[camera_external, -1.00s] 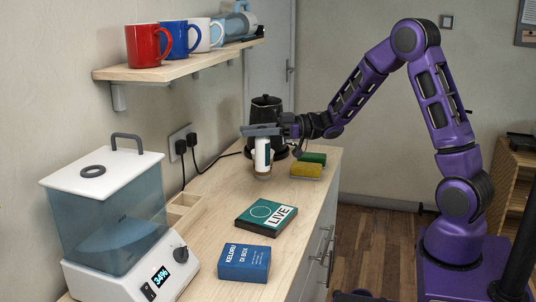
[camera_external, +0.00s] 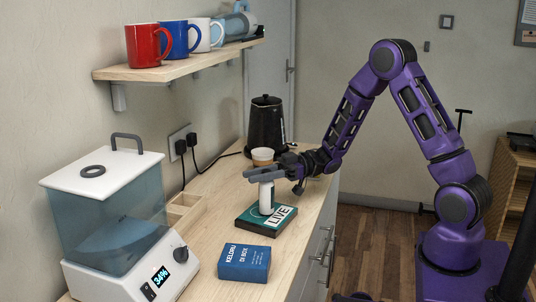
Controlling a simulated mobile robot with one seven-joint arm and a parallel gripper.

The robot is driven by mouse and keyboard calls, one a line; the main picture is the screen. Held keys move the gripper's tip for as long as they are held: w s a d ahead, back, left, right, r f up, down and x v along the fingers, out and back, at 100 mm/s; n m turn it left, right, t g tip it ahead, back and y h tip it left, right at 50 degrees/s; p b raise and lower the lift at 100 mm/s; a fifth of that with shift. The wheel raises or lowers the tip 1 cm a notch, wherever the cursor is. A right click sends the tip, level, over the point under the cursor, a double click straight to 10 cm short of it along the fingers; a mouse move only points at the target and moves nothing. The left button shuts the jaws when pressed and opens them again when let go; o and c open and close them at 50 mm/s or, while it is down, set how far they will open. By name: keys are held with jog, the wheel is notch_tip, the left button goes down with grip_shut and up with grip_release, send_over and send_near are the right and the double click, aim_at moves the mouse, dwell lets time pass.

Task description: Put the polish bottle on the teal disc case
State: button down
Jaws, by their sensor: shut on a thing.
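A blue box (camera_external: 244,263) lies in front of the case. A cup (camera_external: 262,155) and a black kettle (camera_external: 265,124) stand behind my gripper. A shelf with mugs (camera_external: 173,67) hangs above.

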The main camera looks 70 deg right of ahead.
jog(key=shift+f, duration=0.3)
jog(key=c, duration=0.6)
grip_release()
jog(key=v, duration=1.2)
jog(key=shift+r, duration=0.25)
